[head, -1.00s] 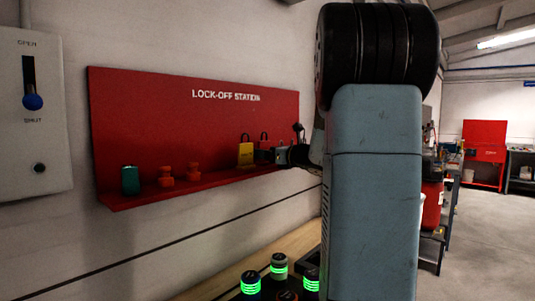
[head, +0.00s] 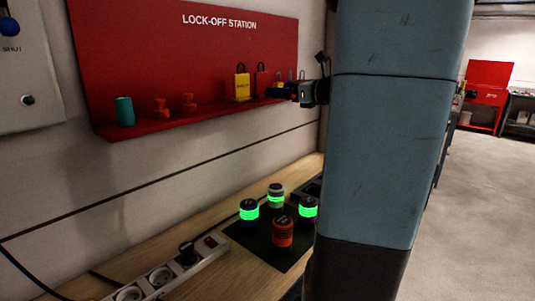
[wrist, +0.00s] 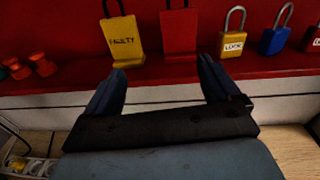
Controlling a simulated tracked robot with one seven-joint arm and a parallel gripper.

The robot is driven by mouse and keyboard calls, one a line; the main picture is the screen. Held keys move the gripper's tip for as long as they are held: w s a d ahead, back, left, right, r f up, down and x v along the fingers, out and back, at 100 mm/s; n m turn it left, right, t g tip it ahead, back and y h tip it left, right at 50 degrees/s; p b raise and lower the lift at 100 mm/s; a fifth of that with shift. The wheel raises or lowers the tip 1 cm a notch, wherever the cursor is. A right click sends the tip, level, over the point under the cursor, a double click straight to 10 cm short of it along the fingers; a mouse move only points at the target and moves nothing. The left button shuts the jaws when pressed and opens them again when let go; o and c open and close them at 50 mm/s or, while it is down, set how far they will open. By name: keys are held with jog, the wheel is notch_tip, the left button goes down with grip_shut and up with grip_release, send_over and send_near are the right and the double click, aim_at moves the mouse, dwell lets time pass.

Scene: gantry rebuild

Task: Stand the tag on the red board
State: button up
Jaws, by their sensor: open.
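The red lock-off board (head: 150,60) is on the wall, with a red shelf along its bottom. A yellow tag (head: 242,88) marked "FAULTY" and a plain red tag (head: 261,83) stand upright on the shelf. In the wrist view the yellow tag (wrist: 123,44) is ahead at upper left and the red tag (wrist: 180,36) is right of it. My gripper (head: 287,93) is at the shelf's right part; in the wrist view its two fingers (wrist: 161,74) are spread, with nothing between them, short of the shelf and below the tags.
Padlocks (wrist: 233,42) stand right of the tags. A green cylinder (head: 124,111) and orange pieces (head: 188,103) sit on the shelf's left part. The wooden bench (head: 145,264) below holds a power strip (head: 165,276) and several canisters on a dark mat (head: 252,243). My arm hides much of the right.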

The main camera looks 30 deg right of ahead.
jog(key=s+a+f+n+g, duration=0.2)
jog(key=s+a+n+g, duration=0.1)
jog(key=a+n, duration=0.3)
jog(key=s+a+f+n+g, duration=0.3)
jog(key=s+a, duration=0.1)
jog(key=a, duration=0.4)
jog(key=s+a+f+n+g, duration=0.2)
jog(key=s+a+n+g, duration=0.1)
jog(key=a+n, duration=0.25)
jog(key=s+f+n+h, duration=0.3)
jog(key=s+n, duration=0.4)
jog(key=n, duration=0.1)
jog(key=s+a+f+n+g+h, duration=0.1)
jog(key=s+f+n+h, duration=0.2)
jog(key=s+n, duration=0.4)
jog(key=shift+f+n+h, duration=0.15)
jog(key=shift+n+h, duration=0.25)
jog(key=shift+n, duration=0.25)
jog(key=shift+c, duration=0.2)
